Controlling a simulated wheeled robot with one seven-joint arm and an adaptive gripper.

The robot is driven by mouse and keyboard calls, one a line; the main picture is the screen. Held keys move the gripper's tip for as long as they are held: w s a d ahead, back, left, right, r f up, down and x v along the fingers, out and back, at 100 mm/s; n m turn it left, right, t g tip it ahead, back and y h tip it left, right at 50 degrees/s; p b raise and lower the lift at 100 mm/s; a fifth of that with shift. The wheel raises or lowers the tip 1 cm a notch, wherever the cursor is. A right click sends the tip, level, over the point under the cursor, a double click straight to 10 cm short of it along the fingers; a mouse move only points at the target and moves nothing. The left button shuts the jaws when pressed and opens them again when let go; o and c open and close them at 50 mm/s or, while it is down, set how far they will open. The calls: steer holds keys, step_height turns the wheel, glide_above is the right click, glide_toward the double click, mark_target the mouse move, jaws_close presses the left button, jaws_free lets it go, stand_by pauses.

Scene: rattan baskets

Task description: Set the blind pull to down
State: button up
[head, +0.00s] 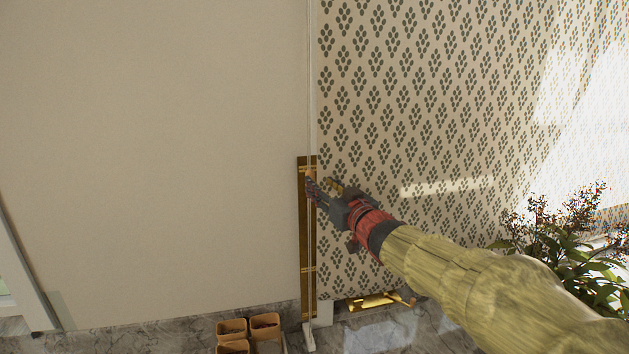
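A thin pale cord (311,80) hangs straight down in the head view, in front of the line where the plain wall meets the patterned wall. A tall narrow brass-coloured strip (307,245) stands behind its lower part. A small orange-tan piece (310,174), possibly the blind pull, shows near the strip's top. My gripper (316,189) reaches in from the right, its dark fingertips at the cord, just below that piece. The fingers overlap the cord and strip, so I cannot tell whether they touch or grip anything.
A grey marble ledge (170,338) runs along the bottom. Small tan pots (265,326) stand on it left of the cord, and a brass-coloured object (368,301) lies to the right. A leafy plant (560,245) is at the right. The plain wall area is clear.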

steer(key=v, duration=0.4)
steer(key=shift+s+d, duration=0.1)
steer(key=s+d+f+m+g+h+b, duration=0.1)
steer(key=s+d+f+g+h, duration=0.1)
steer(key=d+f+h, duration=0.45)
steer(key=s+d+f+m+g+h, duration=0.1)
steer(key=s+d+f+g, duration=0.2)
steer(key=f, duration=0.7)
steer(key=s+d+f+m+g+b, duration=0.1)
steer(key=s+d+f+b, duration=0.1)
steer(key=s+f+b, duration=0.5)
steer(key=s+d+f+m+g+b, duration=0.1)
steer(key=s+d+f+g+b, duration=0.1)
steer(key=s+f+b, duration=0.4)
steer(key=s+d+f+m+g+b, duration=0.1)
steer(key=s+d+f+b, duration=0.3)
steer(key=s+f, duration=0.9)
steer(key=s+g+b, duration=0.1)
steer(key=s+b, duration=0.2)
steer(key=s, duration=0.6)
steer(key=shift+s+h+b, duration=0.15)
steer(key=shift+h+b, duration=0.15)
steer(key=shift+h, duration=0.05)
